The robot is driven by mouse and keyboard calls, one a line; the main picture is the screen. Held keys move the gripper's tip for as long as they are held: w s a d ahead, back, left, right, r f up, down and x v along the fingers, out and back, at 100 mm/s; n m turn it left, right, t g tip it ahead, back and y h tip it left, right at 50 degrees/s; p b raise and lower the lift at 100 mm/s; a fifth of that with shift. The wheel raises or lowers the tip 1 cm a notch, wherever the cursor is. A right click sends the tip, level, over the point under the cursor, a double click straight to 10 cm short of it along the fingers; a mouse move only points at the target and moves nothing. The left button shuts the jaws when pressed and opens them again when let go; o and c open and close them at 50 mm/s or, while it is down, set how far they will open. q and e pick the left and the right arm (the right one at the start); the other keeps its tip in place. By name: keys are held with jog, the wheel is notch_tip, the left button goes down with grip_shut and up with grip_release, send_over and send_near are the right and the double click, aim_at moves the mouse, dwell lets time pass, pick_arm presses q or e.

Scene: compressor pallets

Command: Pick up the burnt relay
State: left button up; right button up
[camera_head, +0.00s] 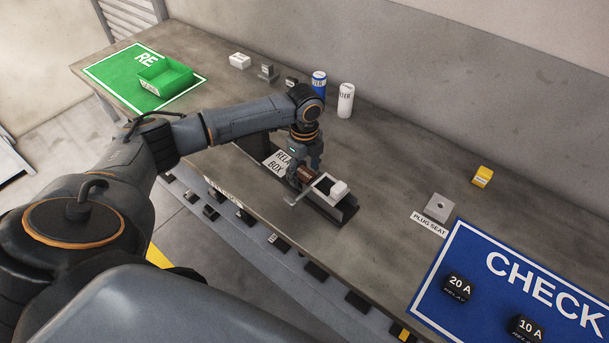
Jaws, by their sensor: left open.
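The relay box (345,208) is an open dark tray near the front edge of the workbench, beside a white label reading "RELAY BOX". A brown, scorched-looking relay (305,174) sits at its left end. A white block (338,190) is in the box to the right of it. My left gripper (301,171) points down over the brown relay with its fingers open around or just above it. I cannot tell whether the fingers touch it. The gripper partly hides the relay and the left end of the box. My right gripper is not in view.
A green tray (165,77) stands on a green mat at the back left. Blue (319,83) and white (346,101) cans stand behind my arm. A plug seat (438,208), a yellow block (482,176) and a blue CHECK mat (488,262) with two black relays lie right.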

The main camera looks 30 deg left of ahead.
pick_arm(q)
jog(key=c, duration=1.3)
jog(key=shift+o, duration=0.2)
jog(key=shift+r, duration=0.1)
